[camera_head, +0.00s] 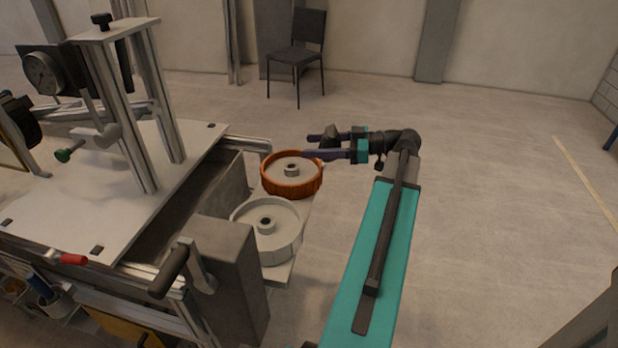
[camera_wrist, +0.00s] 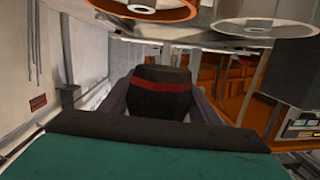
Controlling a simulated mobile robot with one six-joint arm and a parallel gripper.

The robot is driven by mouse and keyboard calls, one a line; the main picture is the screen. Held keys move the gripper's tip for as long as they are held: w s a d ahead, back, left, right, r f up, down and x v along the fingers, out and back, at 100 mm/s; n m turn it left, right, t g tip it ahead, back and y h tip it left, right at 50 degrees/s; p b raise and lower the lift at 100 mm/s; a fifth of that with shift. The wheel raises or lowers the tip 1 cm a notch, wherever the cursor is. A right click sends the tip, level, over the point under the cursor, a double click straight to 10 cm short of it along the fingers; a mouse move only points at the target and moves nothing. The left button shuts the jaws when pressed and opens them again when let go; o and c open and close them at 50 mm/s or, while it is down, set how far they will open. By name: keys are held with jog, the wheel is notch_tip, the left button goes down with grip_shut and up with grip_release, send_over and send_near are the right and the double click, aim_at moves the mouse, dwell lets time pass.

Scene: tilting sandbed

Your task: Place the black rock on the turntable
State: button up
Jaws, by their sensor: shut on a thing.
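The black rock (camera_wrist: 160,98), dark with a red band across it, sits between the two fingers of my gripper (camera_wrist: 160,102) in the wrist view. In the head view my gripper (camera_head: 317,146) is shut on the rock (camera_head: 330,139), just right of an orange-rimmed round wheel (camera_head: 290,187) and at its far edge. A pale grey round wheel (camera_head: 268,243) stands nearer on the same ledge. Both are flat, round, with a centre hub, and look empty. I cannot tell which of them is the turntable. Both also show at the top of the wrist view.
A metal-framed bench (camera_head: 130,185) with posts and a gauge fills the left side. A grey box with a black crank handle (camera_head: 170,272) stands in front of the wheels. A dark chair (camera_head: 297,55) is at the back wall. The floor to the right is clear.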

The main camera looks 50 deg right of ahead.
jog(key=s+a+b, duration=0.2)
jog(key=a, duration=0.5)
jog(key=shift+a+f+n, duration=0.15)
jog(key=shift+f+n, duration=0.15)
jog(key=shift+f, duration=0.05)
jog(key=shift+w, duration=0.1)
jog(key=w+d+f+p, duration=0.1)
jog(key=w+d+p, duration=0.1)
jog(key=w+d, duration=0.8)
jog(key=shift+w+d+f+p, duration=0.2)
jog(key=shift+w+p, duration=0.1)
jog(key=shift+w, duration=0.75)
notch_tip(320, 180, down, 4)
jog(key=shift+r+p, duration=0.25)
jog(key=shift+p, duration=0.15)
